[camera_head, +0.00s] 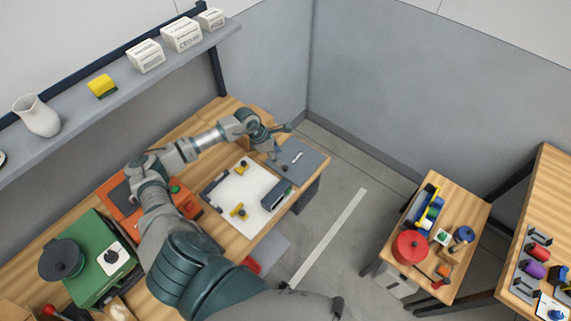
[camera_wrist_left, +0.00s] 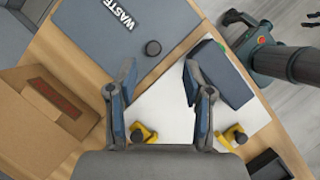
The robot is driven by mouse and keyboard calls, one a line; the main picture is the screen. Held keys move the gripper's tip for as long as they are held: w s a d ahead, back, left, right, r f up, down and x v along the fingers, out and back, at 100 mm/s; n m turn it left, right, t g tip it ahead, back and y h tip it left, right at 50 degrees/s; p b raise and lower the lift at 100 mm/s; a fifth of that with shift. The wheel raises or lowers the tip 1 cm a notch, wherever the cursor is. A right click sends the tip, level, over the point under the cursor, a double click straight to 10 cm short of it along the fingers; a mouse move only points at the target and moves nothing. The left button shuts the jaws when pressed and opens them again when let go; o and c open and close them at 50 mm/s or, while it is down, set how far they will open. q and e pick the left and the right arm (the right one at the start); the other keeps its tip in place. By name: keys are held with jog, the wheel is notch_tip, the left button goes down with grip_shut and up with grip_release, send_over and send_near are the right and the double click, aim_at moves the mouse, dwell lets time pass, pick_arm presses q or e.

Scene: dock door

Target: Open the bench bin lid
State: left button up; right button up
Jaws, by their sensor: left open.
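The bench bin has a flat grey-blue lid (camera_head: 302,157) at the far end of the wooden bench, marked WASTE, and it looks closed. In the left wrist view the lid (camera_wrist_left: 95,38) fills the upper left, with a dark round knob (camera_wrist_left: 153,48) near its edge. My left gripper (camera_head: 281,143) hovers over the lid's near-left side. In the left wrist view the left gripper (camera_wrist_left: 160,68) is open and empty, its fingers wide apart, with the knob just beyond the gap between the tips. I see no contact. My right gripper does not show clearly in either view.
A white sheet (camera_head: 235,186) beside the bin holds yellow fittings (camera_head: 238,210) and a dark blue-grey block (camera_head: 275,194). A cardboard box (camera_wrist_left: 30,125) stands beside the lid. A shelf (camera_head: 130,90) runs above the bench. A side table (camera_head: 450,190) stands at right, past open floor.

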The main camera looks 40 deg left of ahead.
pick_arm(q)
jog(key=a+p+v, duration=0.1)
jog(key=p+v, duration=0.3)
jog(key=v, duration=1.9)
jog(key=shift+a, duration=0.2)
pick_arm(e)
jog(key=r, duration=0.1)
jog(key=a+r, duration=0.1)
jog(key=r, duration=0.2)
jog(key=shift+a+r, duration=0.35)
